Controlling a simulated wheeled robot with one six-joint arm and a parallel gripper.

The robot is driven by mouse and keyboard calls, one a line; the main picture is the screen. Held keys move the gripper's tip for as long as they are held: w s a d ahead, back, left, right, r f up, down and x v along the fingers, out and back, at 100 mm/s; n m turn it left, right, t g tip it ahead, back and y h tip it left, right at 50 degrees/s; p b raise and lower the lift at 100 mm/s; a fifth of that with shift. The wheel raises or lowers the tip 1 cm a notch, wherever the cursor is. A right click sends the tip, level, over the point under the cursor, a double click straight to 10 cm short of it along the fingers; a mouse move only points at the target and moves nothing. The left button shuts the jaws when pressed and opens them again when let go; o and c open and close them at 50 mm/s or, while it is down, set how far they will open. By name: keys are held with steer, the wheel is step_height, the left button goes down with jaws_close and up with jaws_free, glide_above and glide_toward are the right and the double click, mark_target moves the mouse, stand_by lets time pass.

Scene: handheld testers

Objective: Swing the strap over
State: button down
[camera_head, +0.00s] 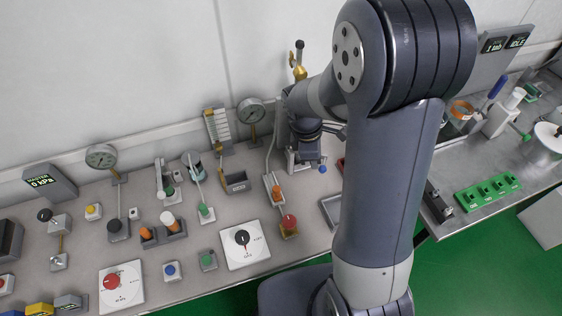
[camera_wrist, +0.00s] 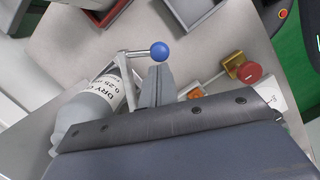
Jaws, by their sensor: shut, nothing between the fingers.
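A metal bar with a blue ball knob (camera_wrist: 160,51), which looks like the strap, runs from the neck of a grey bottle (camera_wrist: 72,122) labelled "DRY" and "0.25" in the wrist view. The bar lies across the bottle's neck end, and the knob sticks out to the right. The knob also shows in the head view (camera_head: 322,169), below my wrist. My gripper (camera_wrist: 160,70) is shut and empty, its fingertips just below the knob in the wrist view. I cannot tell whether they touch it. In the head view my arm hides the bottle and the fingers.
A red knob (camera_wrist: 249,72) on a yellow base stands right of the bottle in the wrist view. A grey tray (camera_head: 330,212) lies right of it in the head view. Gauges, switches and dials crowd the bench to the left. A second bench (camera_head: 470,225) stands to the right.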

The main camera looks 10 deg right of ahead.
mark_target(323, 155)
steer(key=w+d+n+p, duration=0.1)
steer(key=n, duration=0.1)
steer(key=w+d+n+t+p, duration=0.1)
steer(key=w+n, duration=0.1)
steer(key=n, duration=0.1)
steer(key=shift+d, duration=0.35)
steer(key=shift+w+d, duration=0.15)
steer(key=shift+w, duration=0.2)
steer(key=shift+w, duration=0.1)
